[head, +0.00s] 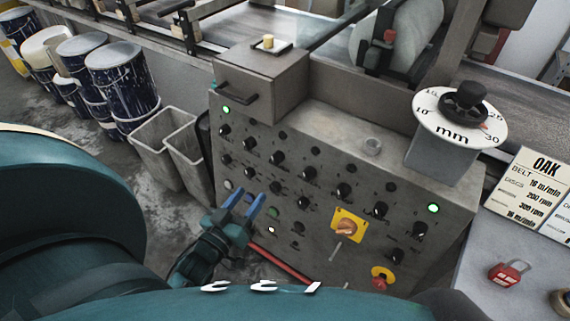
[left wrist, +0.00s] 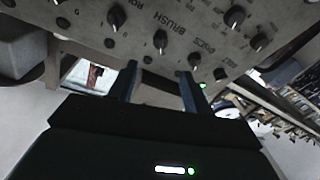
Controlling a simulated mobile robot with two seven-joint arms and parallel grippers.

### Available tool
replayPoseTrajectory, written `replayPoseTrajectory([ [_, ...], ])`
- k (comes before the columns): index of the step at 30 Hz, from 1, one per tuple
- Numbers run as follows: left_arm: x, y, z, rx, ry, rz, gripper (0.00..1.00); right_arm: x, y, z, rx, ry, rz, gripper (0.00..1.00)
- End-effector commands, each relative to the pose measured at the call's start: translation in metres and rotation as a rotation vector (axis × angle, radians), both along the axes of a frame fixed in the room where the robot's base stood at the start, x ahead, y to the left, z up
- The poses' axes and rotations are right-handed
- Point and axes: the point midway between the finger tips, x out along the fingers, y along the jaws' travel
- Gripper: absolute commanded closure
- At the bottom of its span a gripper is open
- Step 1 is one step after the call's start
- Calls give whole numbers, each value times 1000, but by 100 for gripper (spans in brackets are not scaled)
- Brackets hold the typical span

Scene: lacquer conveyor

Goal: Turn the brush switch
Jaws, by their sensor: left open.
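The word BRUSH (left wrist: 172,22) is printed on the grey control panel (head: 325,205) in the left wrist view. A black knob (left wrist: 160,39) sits just below that word, roughly in line with the gap between my fingers. I take it as the brush switch. My left gripper (head: 248,199) is open and empty in front of the panel's lower left part. Its two fingers also show in the left wrist view (left wrist: 158,78), apart from the knob. My right gripper is not in view.
More black knobs surround this one, including one by the DISCS label (left wrist: 195,60). A yellow-plated switch (head: 346,227) and a round mm dial (head: 459,117) are to the right. Grey bins (head: 157,146) and dark drums (head: 122,80) stand left of the panel. A red padlock (head: 509,273) lies at right.

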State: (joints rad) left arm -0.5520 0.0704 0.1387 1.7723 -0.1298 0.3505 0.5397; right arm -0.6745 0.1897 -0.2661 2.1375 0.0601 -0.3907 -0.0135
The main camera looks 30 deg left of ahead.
Motion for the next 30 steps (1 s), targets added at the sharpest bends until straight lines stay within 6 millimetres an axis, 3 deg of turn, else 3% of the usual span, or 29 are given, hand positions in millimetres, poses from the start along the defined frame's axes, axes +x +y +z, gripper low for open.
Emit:
replayPoseTrajectory([
  [12, 81, 3, 2, 2, -2, -1, 51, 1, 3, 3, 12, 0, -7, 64],
  [18, 112, 4, 0, 2, 0, -1, 51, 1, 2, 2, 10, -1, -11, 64],
  [24, 125, 4, 0, 2, 2, -2, 51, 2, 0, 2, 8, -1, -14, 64],
  [30, 126, 4, 0, 2, 2, -1, 51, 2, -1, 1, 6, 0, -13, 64],
])
